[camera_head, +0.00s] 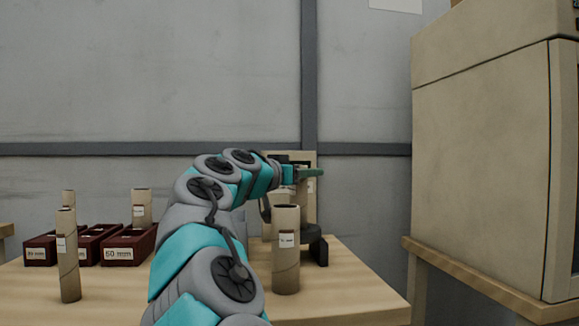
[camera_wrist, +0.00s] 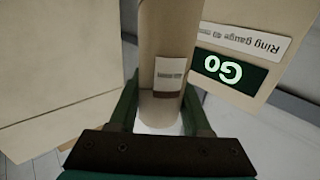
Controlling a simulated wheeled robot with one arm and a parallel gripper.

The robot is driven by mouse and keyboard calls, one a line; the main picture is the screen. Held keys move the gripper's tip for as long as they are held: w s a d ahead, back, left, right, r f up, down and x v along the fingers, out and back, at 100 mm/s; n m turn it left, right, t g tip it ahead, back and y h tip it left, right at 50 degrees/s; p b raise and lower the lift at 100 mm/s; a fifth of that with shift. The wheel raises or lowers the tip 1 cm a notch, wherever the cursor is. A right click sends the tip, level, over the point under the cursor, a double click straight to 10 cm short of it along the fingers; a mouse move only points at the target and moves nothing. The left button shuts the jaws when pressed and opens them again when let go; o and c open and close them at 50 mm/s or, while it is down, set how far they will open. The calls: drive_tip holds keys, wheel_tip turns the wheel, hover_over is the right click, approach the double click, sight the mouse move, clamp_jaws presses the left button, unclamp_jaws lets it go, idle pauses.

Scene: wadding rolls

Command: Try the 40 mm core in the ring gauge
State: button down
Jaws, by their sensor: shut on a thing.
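My gripper (camera_head: 310,172) is over the right end of the table, in front of an upright beige board. In the wrist view its green fingers (camera_wrist: 160,112) are shut on a cardboard core (camera_wrist: 172,45) with a white and brown label. The ring gauge's dark ring (camera_head: 319,250) is below my gripper, partly hidden by a standing core. The gauge's board (camera_wrist: 250,30) reads "Ring gauge" with an unclear size, and its panel (camera_wrist: 229,70) shows "Go" in lit letters. Whether the held core is inside the ring is hidden.
A wide core (camera_head: 286,265) stands on the table (camera_head: 345,290) in front of the gauge. A thinner core (camera_head: 68,270) stands at left. Dark red boxes, one labelled 50 mm (camera_head: 117,262), sit behind it, with cores upright there. A large beige cabinet (camera_head: 480,160) is at right.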

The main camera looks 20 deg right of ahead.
wheel_tip(320, 180, up, 6)
drive_tip(key=p, duration=0.3)
drive_tip(key=shift+r+p, duration=0.15)
drive_tip(key=shift+p, duration=0.25)
drive_tip(key=shift+w, duration=0.1)
